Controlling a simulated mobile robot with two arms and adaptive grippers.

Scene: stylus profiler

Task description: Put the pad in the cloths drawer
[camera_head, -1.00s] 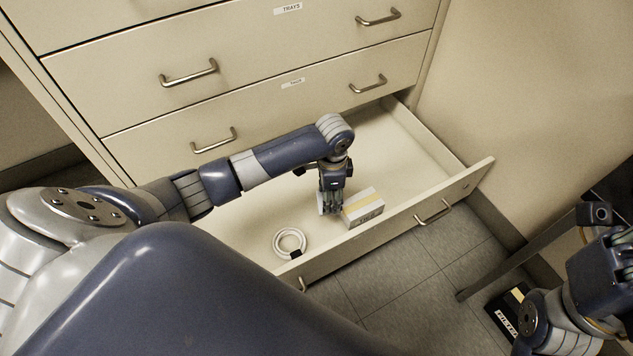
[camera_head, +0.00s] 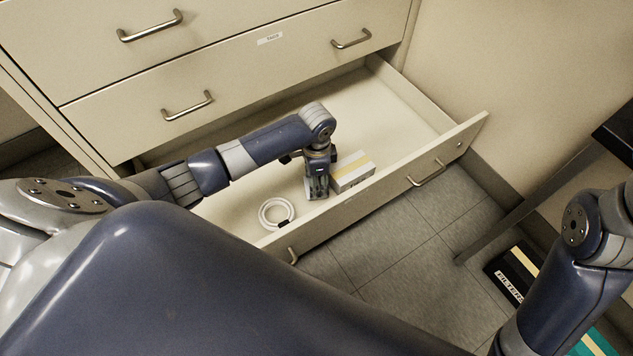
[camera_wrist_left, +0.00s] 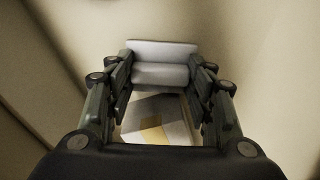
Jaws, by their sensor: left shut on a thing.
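The open drawer (camera_head: 395,110) is the lowest one that shows in the cabinet. My left gripper (camera_head: 318,188) points down inside it, near the front wall. In the left wrist view, my left gripper (camera_wrist_left: 160,75) is shut on a pale grey, block-like pad (camera_wrist_left: 162,62). In the head view the fingers mostly hide the pad. I cannot tell whether it touches the drawer floor. My right arm shows at the right, but its gripper is out of view.
A white box with a yellow stripe (camera_head: 352,172) stands in the drawer just right of my left gripper. A white coiled ring (camera_head: 276,213) lies to its left. The drawer's back right is clear. A black box (camera_head: 510,275) lies on the floor at the right.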

